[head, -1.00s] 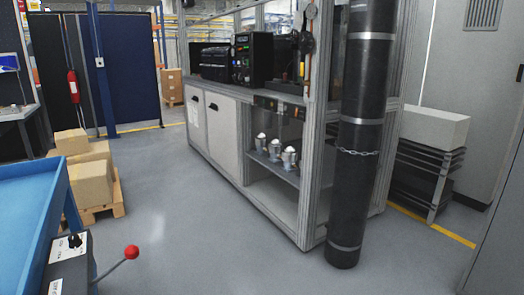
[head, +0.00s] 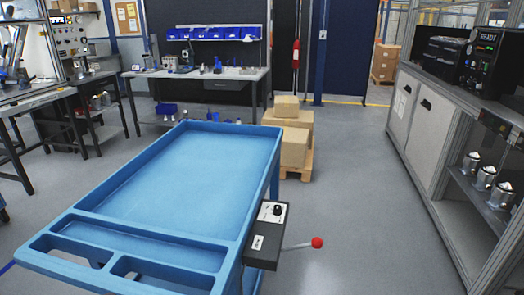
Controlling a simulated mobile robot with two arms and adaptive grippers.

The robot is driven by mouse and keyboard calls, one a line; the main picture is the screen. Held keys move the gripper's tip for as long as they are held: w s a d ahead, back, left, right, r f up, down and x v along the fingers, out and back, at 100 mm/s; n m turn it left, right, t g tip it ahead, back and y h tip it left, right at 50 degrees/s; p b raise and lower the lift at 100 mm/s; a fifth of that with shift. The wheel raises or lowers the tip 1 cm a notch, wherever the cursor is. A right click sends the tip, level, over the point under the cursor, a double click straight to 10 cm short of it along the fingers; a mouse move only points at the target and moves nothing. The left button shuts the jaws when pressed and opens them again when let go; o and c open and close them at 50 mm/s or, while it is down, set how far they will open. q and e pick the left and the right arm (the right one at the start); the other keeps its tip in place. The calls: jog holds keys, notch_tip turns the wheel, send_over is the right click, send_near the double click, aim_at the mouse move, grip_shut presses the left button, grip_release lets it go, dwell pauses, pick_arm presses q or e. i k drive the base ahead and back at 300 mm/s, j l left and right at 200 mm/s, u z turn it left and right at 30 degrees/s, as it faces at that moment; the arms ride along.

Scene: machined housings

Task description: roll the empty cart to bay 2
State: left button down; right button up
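The blue cart (head: 97,221) stands close in front of me in the head view, left of the middle. Its top tray is empty, with a long slot and two cut-outs at the near end. A dark control box (head: 266,237) with a knob sits on its right side, and a lever with a red ball (head: 317,242) sticks out to the right from beside it. Neither of my grippers shows. No bay number can be read in this view, and the cart's wheels are hidden.
Boxes on a wooden pallet (head: 304,172) stand just beyond the cart's far right corner. A workbench (head: 250,75) with blue bins is behind. A framed machine cabinet (head: 420,125) lines the right side. Grey floor (head: 355,200) is clear between cart and cabinet.

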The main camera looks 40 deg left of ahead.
aim_at(190, 214)
jog(key=u, duration=1.9)
